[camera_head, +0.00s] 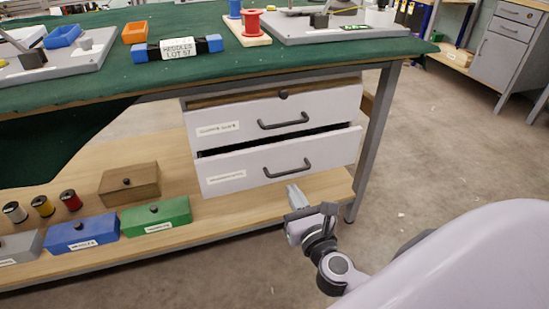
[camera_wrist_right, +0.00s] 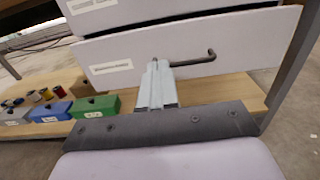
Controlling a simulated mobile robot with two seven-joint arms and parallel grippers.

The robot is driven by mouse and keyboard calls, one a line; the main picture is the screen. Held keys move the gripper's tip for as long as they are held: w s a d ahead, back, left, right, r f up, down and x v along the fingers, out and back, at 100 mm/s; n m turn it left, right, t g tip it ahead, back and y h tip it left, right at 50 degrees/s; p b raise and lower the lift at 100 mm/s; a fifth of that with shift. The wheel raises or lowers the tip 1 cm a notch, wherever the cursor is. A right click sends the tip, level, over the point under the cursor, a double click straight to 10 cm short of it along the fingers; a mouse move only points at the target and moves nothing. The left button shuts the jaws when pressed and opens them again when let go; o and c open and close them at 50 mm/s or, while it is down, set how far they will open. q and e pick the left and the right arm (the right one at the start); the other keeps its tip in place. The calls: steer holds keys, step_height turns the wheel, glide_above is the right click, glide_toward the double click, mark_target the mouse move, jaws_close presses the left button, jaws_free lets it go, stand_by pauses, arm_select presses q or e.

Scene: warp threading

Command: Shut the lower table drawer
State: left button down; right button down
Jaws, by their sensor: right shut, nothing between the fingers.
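The lower drawer (camera_head: 228,172) of the white two-drawer unit under the table stands part-way out, with a dark gap above its front. Its front has a label and a dark bar handle (camera_head: 288,169). In the right wrist view the lower drawer (camera_wrist_right: 115,48) fills the upper middle, with its handle (camera_wrist_right: 195,60) beside the fingertips. My right gripper (camera_head: 293,190) is shut and empty, just in front of and below the drawer front. In the right wrist view the gripper (camera_wrist_right: 156,64) points at the front; I cannot tell whether it touches. My left gripper is not in view.
The upper drawer (camera_head: 218,122) is above the lower one. The table leg (camera_head: 374,140) stands to the right. The lower shelf (camera_head: 240,215) holds a green box (camera_head: 157,216), a blue box (camera_head: 82,232), a brown box (camera_head: 130,184) and spools. The floor (camera_head: 450,140) at right is clear.

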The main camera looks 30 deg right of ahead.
steer(key=b, duration=0.2)
glide_toward(272, 152)
steer(key=x, duration=0.5)
steer(key=shift+w, duration=0.25)
steer(key=shift+w+d, duration=0.1)
steer(key=shift+w, duration=0.55)
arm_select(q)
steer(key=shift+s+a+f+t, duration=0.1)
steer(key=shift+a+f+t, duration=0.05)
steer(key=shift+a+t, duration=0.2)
arm_select(e)
steer(key=shift+w+d, duration=0.1)
